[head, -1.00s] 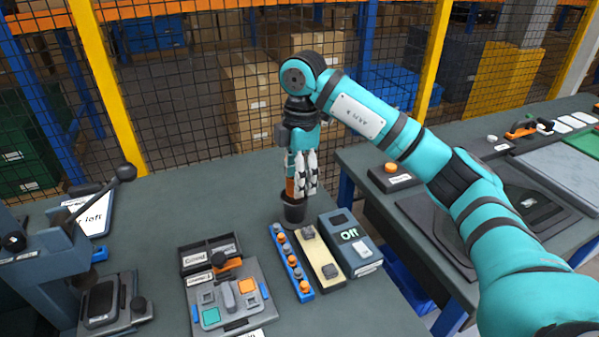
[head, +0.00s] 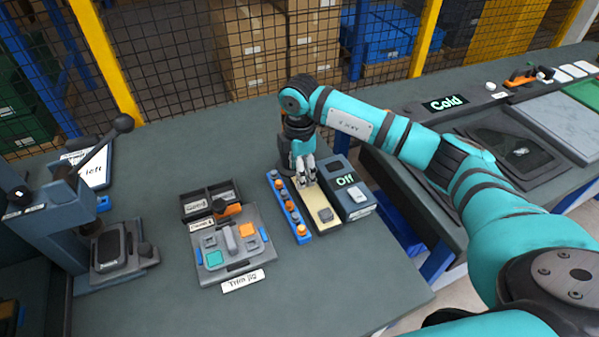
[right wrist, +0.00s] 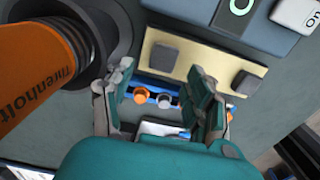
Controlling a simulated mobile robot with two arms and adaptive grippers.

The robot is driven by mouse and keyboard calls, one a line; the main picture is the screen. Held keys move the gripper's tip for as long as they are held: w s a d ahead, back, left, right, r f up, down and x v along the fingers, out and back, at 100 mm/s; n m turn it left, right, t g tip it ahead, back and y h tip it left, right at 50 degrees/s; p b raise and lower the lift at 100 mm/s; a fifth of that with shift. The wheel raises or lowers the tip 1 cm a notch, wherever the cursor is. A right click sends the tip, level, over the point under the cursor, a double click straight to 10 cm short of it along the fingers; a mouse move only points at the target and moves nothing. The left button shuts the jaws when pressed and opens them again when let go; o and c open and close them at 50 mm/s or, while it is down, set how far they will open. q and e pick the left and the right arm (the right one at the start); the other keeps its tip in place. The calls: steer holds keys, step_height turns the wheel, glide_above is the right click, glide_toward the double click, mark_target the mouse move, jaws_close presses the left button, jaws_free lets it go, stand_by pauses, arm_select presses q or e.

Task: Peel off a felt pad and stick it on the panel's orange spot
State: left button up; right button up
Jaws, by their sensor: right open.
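A beige backing strip (head: 314,199) lies between a blue rail and a grey box. One dark grey felt pad (head: 325,214) shows on its near part; the right wrist view shows two pads, one (right wrist: 163,57) close to my fingertips and one (right wrist: 245,84) farther right. My right gripper (head: 304,178) is open and empty, pointing down over the strip's far end. Its fingers (right wrist: 163,86) are spread in the right wrist view. The grey panel (head: 229,254) sits in the trim jig, with an orange spot (head: 247,230) at its upper right. My left gripper is out of view.
Close beside the gripper, an orange-handled tool (right wrist: 35,75) stands in a dark cup. The blue rail (head: 289,208) carries orange and grey knobs. The grey box (head: 352,200) reads "Off". A lever press (head: 110,245) stands left.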

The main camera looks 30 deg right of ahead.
steer(key=shift+f, duration=1)
jaws_close()
steer(key=shift+r, duration=0.25)
stand_by(0.4)
steer(key=shift+r+p, duration=2.45)
steer(key=shift+r, duration=0.45)
